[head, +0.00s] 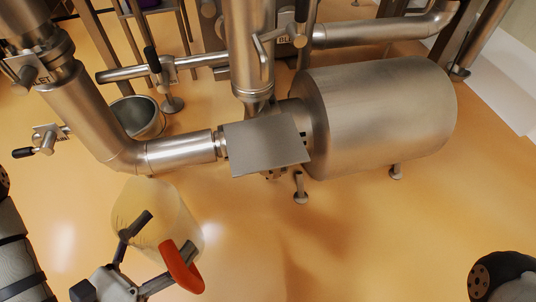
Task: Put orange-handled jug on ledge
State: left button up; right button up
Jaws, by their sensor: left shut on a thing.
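The jug (155,208) is pale and translucent, with an orange handle (181,268), at the lower left of the head view. My left gripper (155,238) is at the jug's handle side and shut on the jug; the exact contact of the fingers is partly hidden. The jug appears held in front of the steel pipework. A flat grey metal plate, likely the ledge (265,143), sits in the middle of the view, up and right of the jug. Its top is bare. My right gripper is out of view.
A large steel cylinder (380,110) stands right of the plate. A thick bent pipe (90,115) runs on the left, with a black-tipped valve handle (24,152) sticking out. A steel bucket (137,117) is behind the pipe. The orange floor (370,240) at front right is clear.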

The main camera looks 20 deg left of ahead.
pick_arm(q)
jog(key=w+d+b, duration=0.1)
jog(key=w, duration=0.7)
jog(key=w+d+b, duration=0.2)
jog(key=w, duration=0.7)
jog(key=w+d+b, duration=0.1)
jog(key=w+d, duration=0.1)
jog(key=w, duration=0.7)
jog(key=shift+w+f+b, duration=0.25)
jog(key=shift+f+b, duration=0.05)
jog(key=w+b, duration=0.1)
jog(key=w, duration=0.1)
jog(key=w+d, duration=0.1)
jog(key=w, duration=0.2)
jog(key=shift+f+b, duration=0.15)
jog(key=shift+b, duration=0.25)
jog(key=shift+s+f, duration=0.15)
jog(key=shift+f, duration=0.05)
jog(key=o, duration=1.6)
jog(key=shift+f, duration=0.1)
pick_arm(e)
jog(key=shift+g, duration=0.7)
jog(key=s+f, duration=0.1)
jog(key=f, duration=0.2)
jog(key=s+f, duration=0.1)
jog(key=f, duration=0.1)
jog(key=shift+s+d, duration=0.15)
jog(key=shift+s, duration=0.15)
